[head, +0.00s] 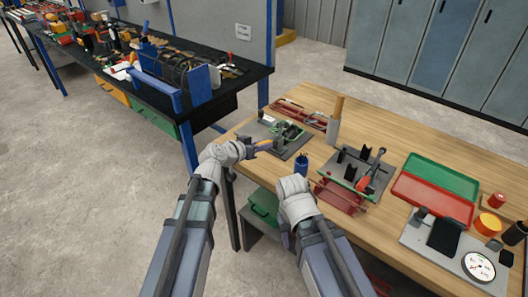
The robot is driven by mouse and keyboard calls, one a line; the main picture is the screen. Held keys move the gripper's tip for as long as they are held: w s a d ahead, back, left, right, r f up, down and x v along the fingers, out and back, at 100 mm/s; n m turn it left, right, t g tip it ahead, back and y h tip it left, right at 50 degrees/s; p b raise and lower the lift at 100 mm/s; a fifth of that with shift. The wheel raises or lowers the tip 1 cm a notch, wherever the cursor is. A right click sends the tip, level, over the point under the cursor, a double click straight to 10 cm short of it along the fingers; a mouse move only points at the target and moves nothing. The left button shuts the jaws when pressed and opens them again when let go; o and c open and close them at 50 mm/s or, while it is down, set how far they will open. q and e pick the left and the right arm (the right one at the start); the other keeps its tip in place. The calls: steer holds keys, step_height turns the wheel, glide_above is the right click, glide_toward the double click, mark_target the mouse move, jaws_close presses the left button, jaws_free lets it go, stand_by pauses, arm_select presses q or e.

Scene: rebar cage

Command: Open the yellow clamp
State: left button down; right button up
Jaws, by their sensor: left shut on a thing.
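My left gripper (252,151) reaches in from the left at the table's edge and is shut on the yellow clamp's handle. The clamp's jaw is too small to make out, and the gripper partly covers the handle. A green part (290,131) stands on the same plate.
A red tray (433,198) and a dial gauge (479,266) are farther right. A black workbench (240,75) is behind left.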

arm_select(q)
steer(key=shift+s+f+t+h+b, duration=0.2)
steer(key=shift+f+t+h+b, duration=0.45)
steer(key=shift+b, duration=0.9)
arm_select(e)
steer(key=shift+s+a+f, duration=0.1)
steer(key=shift+s+f, duration=0.05)
steer(key=shift+f, duration=1.95)
arm_select(q)
steer(key=c, duration=0.7)
jaws_free()
steer(key=shift+y, duration=0.25)
steer(key=shift+a, duration=0.1)
steer(key=p+v, duration=0.2)
steer(key=v, duration=0.5)
steer(key=shift+s+a, duration=0.25)
steer(key=shift+s, duration=0.05)
arm_select(e)
step_height(320, 180, up, 2)
steer(key=shift+r, duration=0.1)
